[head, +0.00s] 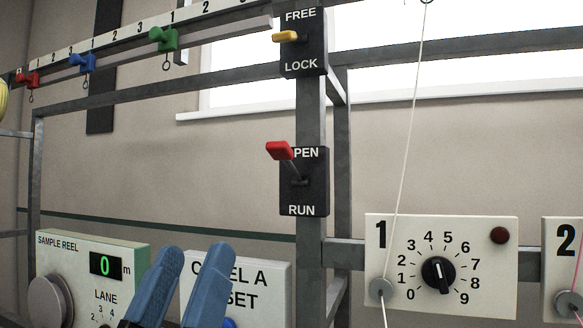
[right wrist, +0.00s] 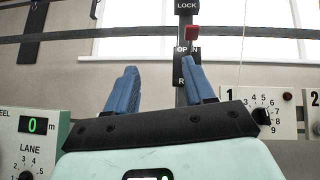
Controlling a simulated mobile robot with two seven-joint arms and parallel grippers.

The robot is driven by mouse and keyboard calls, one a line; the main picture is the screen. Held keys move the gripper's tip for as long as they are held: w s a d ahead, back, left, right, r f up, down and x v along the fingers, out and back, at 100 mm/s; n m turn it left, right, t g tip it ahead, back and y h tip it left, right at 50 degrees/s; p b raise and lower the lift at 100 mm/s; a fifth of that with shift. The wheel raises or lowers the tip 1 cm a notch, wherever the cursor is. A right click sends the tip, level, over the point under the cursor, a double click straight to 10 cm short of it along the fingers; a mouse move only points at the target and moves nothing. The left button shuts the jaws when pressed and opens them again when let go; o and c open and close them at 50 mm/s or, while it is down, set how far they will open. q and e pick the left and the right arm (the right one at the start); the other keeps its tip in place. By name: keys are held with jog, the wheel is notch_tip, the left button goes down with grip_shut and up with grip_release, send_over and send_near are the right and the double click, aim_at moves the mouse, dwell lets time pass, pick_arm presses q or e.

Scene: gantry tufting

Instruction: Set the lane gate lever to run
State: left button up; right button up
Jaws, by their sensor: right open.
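The lane gate lever has a red handle (head: 279,151) on a black plate (head: 310,196) marked OPEN above and RUN below, fixed to a grey upright post. The handle is tilted up at the OPEN end. My right gripper (head: 193,262) has blue fingers spread apart, empty, below and left of the lever in the head view. In the right wrist view the red handle (right wrist: 192,32) shows just above the right fingertip of the gripper (right wrist: 160,75); the finger hides part of the plate. They look apart, but I cannot tell the depth. My left gripper is not in view.
A FREE/LOCK plate with a yellow lever (head: 285,36) sits above on the same post. A dial panel marked 1 (head: 450,295) is at right, with a pale thread in front. A sample reel box (head: 70,262) and a reset panel (head: 262,275) stand low left.

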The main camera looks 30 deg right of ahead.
aim_at(279, 155)
jog(key=d+r+m+g+p, duration=0.1)
jog(key=d+r+p, duration=0.1)
jog(key=d+r, duration=0.1)
jog(key=w+d+r+m+g+h+p, duration=0.1)
jog(key=d+r+m+p, duration=0.1)
jog(key=d+r, duration=0.1)
jog(key=w+d+r+m+g+h+p, duration=0.1)
jog(key=d+r, duration=0.2)
jog(key=r, duration=0.1)
jog(key=shift+d+r+m+p, duration=0.3)
jog(key=shift+d+r+p, duration=0.05)
jog(key=shift+r+p, duration=0.05)
jog(key=shift+w+d+r+p, duration=0.3)
jog(key=shift+w+d+r, duration=0.15)
jog(key=shift+w, duration=0.1)
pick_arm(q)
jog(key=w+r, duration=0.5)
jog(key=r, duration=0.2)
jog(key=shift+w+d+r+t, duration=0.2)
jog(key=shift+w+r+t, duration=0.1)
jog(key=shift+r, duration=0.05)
pick_arm(e)
jog(key=shift+f, duration=0.1)
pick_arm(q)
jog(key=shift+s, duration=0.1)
pick_arm(e)
jog(key=shift+s, duration=0.1)
grip_shut()
